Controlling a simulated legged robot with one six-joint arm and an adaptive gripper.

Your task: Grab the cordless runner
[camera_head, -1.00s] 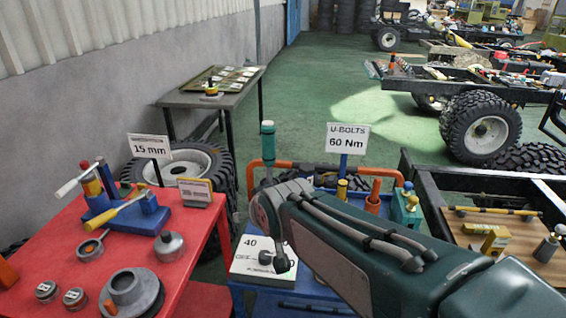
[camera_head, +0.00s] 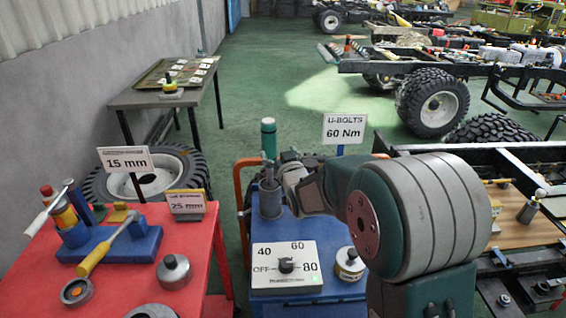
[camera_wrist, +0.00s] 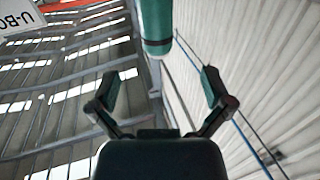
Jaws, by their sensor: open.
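A green cylinder with a darker band, seemingly the cordless runner (camera_head: 268,137), stands upright above a grey cup-shaped holder (camera_head: 270,200) on the blue cart. Its lower part is hidden. In the wrist view the green cylinder (camera_wrist: 155,25) hangs in from the top edge, beyond the fingertips. My gripper (camera_wrist: 168,78) is open and empty, with its two fingers spread to either side below the cylinder's end. In the head view my arm's end reaches from the right close to the holder; my fingers are too small to make out clearly there.
The blue cart (camera_head: 300,225) carries a white dial box (camera_head: 285,268), a round silver pot (camera_head: 350,264) and a "60 Nm" sign (camera_head: 345,129). A red table (camera_head: 120,250) with tools stands left. A chassis frame (camera_head: 480,148) stands right.

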